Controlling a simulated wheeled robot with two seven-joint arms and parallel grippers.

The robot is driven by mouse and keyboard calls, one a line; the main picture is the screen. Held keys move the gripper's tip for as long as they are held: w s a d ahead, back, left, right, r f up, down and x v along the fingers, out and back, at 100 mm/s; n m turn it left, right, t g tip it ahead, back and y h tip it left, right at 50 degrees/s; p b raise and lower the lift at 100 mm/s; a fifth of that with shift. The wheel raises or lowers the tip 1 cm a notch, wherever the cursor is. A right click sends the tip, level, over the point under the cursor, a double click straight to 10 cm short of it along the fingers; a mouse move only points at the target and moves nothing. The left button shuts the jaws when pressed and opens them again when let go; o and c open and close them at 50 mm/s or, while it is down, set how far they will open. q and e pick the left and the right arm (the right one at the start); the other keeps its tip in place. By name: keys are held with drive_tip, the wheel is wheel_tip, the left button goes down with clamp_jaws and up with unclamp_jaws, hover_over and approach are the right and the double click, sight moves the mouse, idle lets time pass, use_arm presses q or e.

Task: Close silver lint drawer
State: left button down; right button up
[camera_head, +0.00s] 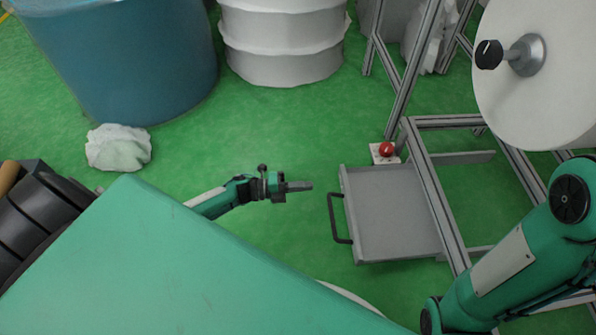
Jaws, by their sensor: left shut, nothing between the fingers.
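The silver lint drawer (395,213) is pulled out to the left from the metal frame at the right. Its dark handle (335,219) is on its left side. My left gripper (303,187) is shut and empty. In the picture it lies just left of the handle and apart from it, pointing right. My right arm (510,265) comes in at the lower right; its gripper is out of view.
An aluminium frame (436,190) carries a large white roll (540,75) with a black knob. A red button (386,149) sits above the drawer. A blue drum (130,55), a white drum (283,40) and a white bundle (118,148) stand on the green floor.

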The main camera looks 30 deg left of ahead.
sight(343, 184)
use_arm(q)
drive_tip(key=b+x, duration=0.3)
drive_tip(key=x, duration=0.5)
drive_tip(key=shift+w+d+f+b, duration=0.15)
drive_tip(key=shift+w+d+b, duration=0.05)
drive_tip(key=shift+d+b, duration=0.1)
drive_tip(key=shift+w+d, duration=0.15)
